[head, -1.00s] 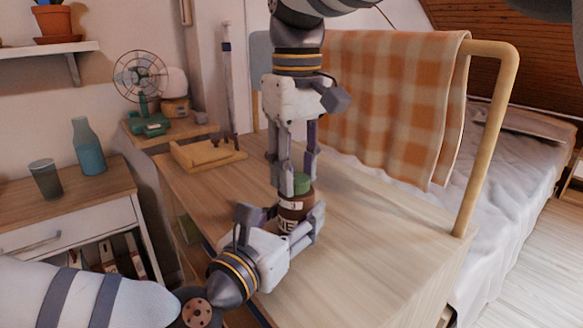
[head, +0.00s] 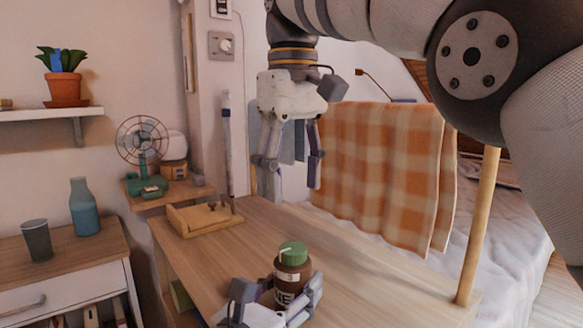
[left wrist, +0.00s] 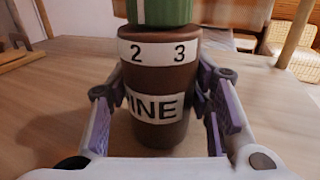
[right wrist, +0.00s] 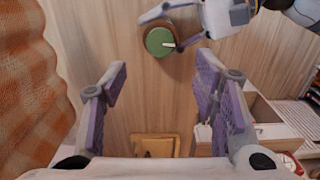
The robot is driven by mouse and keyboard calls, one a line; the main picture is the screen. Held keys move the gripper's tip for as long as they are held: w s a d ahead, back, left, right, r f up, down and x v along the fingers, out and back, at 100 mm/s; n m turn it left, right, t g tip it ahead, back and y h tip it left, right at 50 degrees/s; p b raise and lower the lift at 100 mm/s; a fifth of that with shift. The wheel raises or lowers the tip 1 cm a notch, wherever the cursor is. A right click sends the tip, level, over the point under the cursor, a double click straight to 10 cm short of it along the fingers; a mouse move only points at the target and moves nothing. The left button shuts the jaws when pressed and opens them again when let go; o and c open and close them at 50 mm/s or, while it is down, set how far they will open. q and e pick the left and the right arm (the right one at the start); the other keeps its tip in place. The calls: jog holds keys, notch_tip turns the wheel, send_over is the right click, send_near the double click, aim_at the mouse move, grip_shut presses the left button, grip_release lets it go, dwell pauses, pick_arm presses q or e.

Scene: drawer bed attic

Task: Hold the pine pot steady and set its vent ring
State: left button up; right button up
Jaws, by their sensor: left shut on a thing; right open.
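The pine pot (head: 290,275) is a brown jar standing upright on the wooden table. Its label reads "INE" with the first letter hidden, and the numbers 2 and 3 show on a white band in the left wrist view (left wrist: 158,85). A green vent ring (head: 292,253) with a white mark sits on top; the right wrist view shows it from above (right wrist: 160,41). My left gripper (head: 284,302) is shut around the pot's body, low down. My right gripper (head: 290,188) is open and empty, above and behind the pot, pointing down.
A wooden tray with pegs (head: 204,217) lies at the table's back left. A fan (head: 143,150) stands on a small shelf behind it. A checked orange cloth (head: 385,165) hangs on a rail at the right. The tabletop around the pot is mostly clear.

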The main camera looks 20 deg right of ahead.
notch_tip(320, 180, up, 2)
jog(key=shift+s+r, duration=0.1)
dwell(0.4)
pick_arm(q)
jog(key=o, duration=1.3)
jog(key=shift+o, duration=0.2)
